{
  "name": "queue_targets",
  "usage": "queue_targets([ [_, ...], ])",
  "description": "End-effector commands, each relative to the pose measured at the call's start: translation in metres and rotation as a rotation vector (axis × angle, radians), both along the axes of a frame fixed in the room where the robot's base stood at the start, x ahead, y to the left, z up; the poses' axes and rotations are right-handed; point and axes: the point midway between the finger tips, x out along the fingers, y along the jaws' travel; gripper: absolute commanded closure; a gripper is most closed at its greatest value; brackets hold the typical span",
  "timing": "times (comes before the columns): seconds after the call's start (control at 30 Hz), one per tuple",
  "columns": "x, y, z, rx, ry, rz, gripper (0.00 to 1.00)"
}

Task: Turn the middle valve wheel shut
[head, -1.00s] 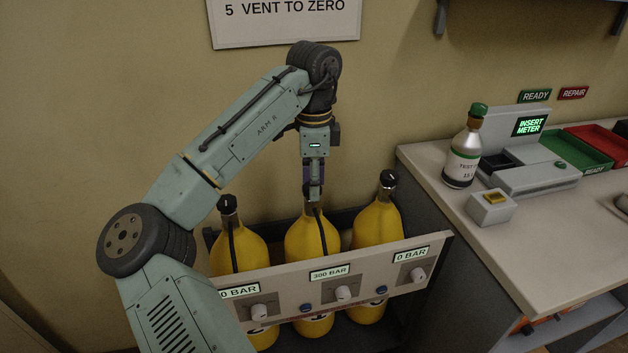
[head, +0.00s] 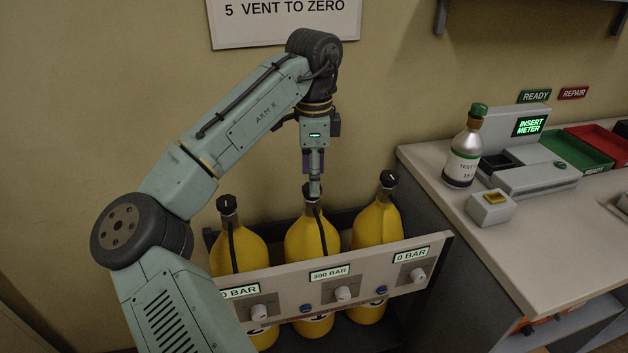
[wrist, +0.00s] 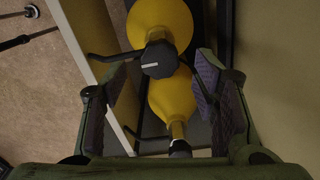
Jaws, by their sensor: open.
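The middle yellow cylinder (head: 313,238) stands in the rack between two others, above a display reading 300 BAR (head: 330,273). Its dark valve wheel (head: 307,194) is partly hidden behind my fingers in the head view. My gripper (head: 316,191) points down at the top of this cylinder. In the wrist view, a black wheel with a white mark, seemingly the middle one (wrist: 159,58), shows between my open, spread fingers, touching neither pad as far as I can see. A second, smaller-looking wheel (wrist: 180,148) shows lower in that view, close to the palm edge.
The left cylinder (head: 237,247) and right cylinder (head: 377,224) flank it closely, each with a black wheel. The front panel (head: 290,295) carries knobs and 0 BAR displays on both sides. The wall is close behind. A counter (head: 540,235) stands to the right.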

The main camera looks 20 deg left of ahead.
Motion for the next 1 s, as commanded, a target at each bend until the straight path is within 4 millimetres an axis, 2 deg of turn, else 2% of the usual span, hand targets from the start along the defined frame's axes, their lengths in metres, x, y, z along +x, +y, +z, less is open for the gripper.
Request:
queue_targets([
  [0.2,0.000,0.000,0.050,0.005,-0.004,0.004,0.46],
  [0.4,0.000,0.000,0.084,0.003,-0.001,0.002,0.46],
  [0.6,0.000,0.000,0.098,0.000,0.000,0.000,0.46],
  [1.0,0.000,0.000,0.100,-0.001,0.000,0.000,0.46],
])
